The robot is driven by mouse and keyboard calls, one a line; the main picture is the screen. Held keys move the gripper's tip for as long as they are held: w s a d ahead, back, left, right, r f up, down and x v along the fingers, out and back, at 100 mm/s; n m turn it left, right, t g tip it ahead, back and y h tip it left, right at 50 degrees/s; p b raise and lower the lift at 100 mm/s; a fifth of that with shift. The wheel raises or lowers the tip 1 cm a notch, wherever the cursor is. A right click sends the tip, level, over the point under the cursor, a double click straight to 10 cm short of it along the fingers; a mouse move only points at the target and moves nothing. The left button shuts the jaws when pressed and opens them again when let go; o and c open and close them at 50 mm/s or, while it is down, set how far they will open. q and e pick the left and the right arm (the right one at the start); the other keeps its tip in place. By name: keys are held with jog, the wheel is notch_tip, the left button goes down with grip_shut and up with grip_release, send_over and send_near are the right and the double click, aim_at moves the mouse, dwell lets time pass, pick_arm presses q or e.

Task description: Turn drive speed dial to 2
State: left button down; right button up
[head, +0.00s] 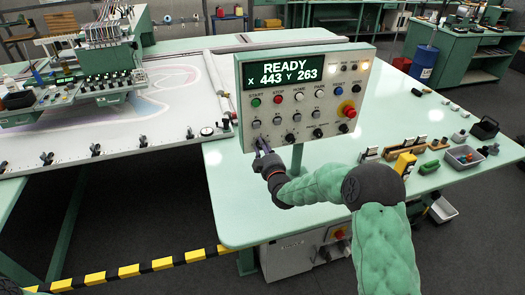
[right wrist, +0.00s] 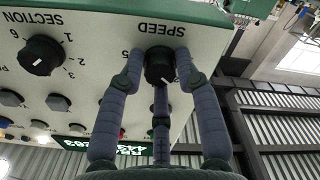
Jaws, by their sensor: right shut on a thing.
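The drive speed dial (right wrist: 160,65) is a black knob under the label SPEED (right wrist: 163,30), which appears upside down in the right wrist view. My right gripper (right wrist: 160,72) is shut on it, with fingers on both sides of the knob. A white pointer line shows on the knob's face. Part of a 5 shows to its left; the other scale numbers are mostly hidden by the fingers. In the head view my right gripper (head: 263,148) is at the lower left corner of the control panel (head: 243,80), hiding the dial.
The SECTION dial (right wrist: 41,55) sits beside the speed dial. The panel has several buttons, a red mushroom button (head: 349,110) and a display (head: 284,72) reading READY, X 443 Y 263. A yellow device (head: 405,165) and small trays stand on the green table (head: 235,215).

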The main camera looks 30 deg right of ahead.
jog(key=shift+f, duration=0.35)
jog(key=o, duration=1)
jog(key=shift+o, duration=0.7)
jog(key=shift+r, duration=0.15)
jog(key=shift+s, duration=0.1)
jog(key=v, duration=1.1)
jog(key=shift+s, duration=0.4)
